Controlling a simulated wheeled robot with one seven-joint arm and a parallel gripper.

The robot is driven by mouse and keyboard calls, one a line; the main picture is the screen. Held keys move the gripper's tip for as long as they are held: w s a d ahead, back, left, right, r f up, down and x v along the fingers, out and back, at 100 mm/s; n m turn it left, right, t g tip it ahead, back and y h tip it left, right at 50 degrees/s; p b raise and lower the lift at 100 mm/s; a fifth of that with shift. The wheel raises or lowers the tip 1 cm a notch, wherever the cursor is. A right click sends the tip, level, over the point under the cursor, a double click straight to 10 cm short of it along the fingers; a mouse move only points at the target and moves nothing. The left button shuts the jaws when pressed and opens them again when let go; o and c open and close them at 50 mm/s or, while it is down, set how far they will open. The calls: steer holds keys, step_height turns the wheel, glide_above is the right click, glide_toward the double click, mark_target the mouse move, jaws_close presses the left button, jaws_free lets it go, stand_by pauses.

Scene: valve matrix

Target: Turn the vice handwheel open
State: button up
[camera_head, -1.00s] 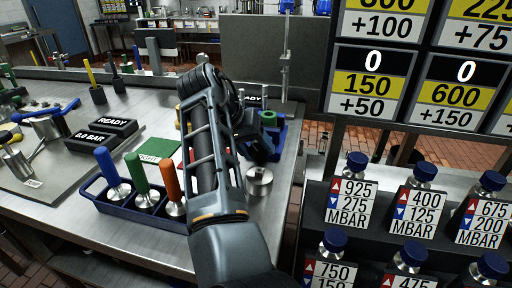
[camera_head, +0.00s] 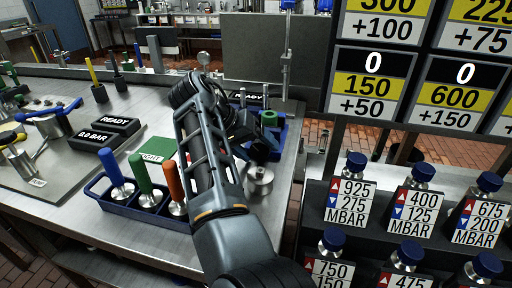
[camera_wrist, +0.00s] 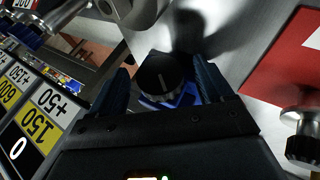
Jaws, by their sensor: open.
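The blue vice (camera_head: 278,136) sits near the right end of the steel bench, with a green round part (camera_head: 268,118) on top. My gripper (camera_head: 262,142) is at its near side, and my arm hides part of the vice. In the wrist view, my gripper (camera_wrist: 165,74) is open, with one dark finger on each side of a round black knob (camera_wrist: 160,76) marked by a pale line. Blue metal (camera_wrist: 182,98) shows just below the knob, so it looks like the vice handwheel. I cannot tell whether the fingers touch it.
A silver round part (camera_head: 260,180) stands on the bench below my gripper. A blue tray (camera_head: 118,207) holds blue, green and orange handled tools to the left. A rack of pressure labels (camera_head: 345,200) stands at the right. A red plate (camera_wrist: 285,65) lies at the wrist view's right.

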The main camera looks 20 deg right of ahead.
steer(key=v, duration=0.7)
steer(key=shift+a+r+b, duration=0.25)
steer(key=shift+r+b, duration=0.05)
steer(key=shift+b, duration=0.05)
